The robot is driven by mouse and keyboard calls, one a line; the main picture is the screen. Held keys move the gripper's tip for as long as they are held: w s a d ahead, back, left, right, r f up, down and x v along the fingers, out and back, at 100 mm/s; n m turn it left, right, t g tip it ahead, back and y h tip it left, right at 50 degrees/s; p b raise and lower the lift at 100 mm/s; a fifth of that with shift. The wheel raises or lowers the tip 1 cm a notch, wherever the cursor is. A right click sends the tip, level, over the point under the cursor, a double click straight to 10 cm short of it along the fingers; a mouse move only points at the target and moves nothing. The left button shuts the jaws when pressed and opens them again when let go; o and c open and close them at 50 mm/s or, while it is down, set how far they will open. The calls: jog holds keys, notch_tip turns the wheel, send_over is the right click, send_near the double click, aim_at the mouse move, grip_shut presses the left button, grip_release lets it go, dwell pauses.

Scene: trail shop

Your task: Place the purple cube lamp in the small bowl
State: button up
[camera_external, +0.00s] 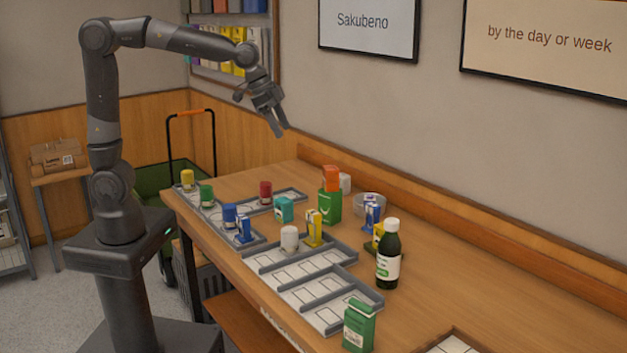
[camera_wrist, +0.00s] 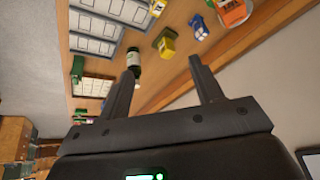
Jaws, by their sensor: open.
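My gripper (camera_external: 279,128) is raised high above the far left part of the table, open and with nothing between its fingers. The fingers also show in the wrist view (camera_wrist: 162,70). A small pale grey bowl (camera_external: 360,206) stands toward the back of the table, right of a green box, partly hidden by a blue and white item in front of it. I cannot make out a purple cube lamp in either view.
Grey divided trays (camera_external: 318,267) cover the table's front and left. Several coloured jars and small boxes stand in or beside them. A dark green bottle (camera_external: 388,262) and a green carton (camera_external: 359,327) stand on the right. Bare wood (camera_external: 460,290) lies right of the bottle. The wall bounds the back.

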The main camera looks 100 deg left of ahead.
jog(key=s+d+f, duration=0.1)
jog(key=s+d, duration=0.2)
jog(key=s, duration=0.5)
jog(key=s+d+f, duration=0.2)
jog(key=s+d, duration=0.1)
jog(key=s, duration=0.6)
jog(key=s+d+f, duration=0.1)
jog(key=s+d, duration=0.3)
jog(key=s, duration=0.4)
jog(key=shift+s+f+t, duration=0.15)
jog(key=shift+s+t, duration=0.1)
jog(key=shift+t, duration=0.15)
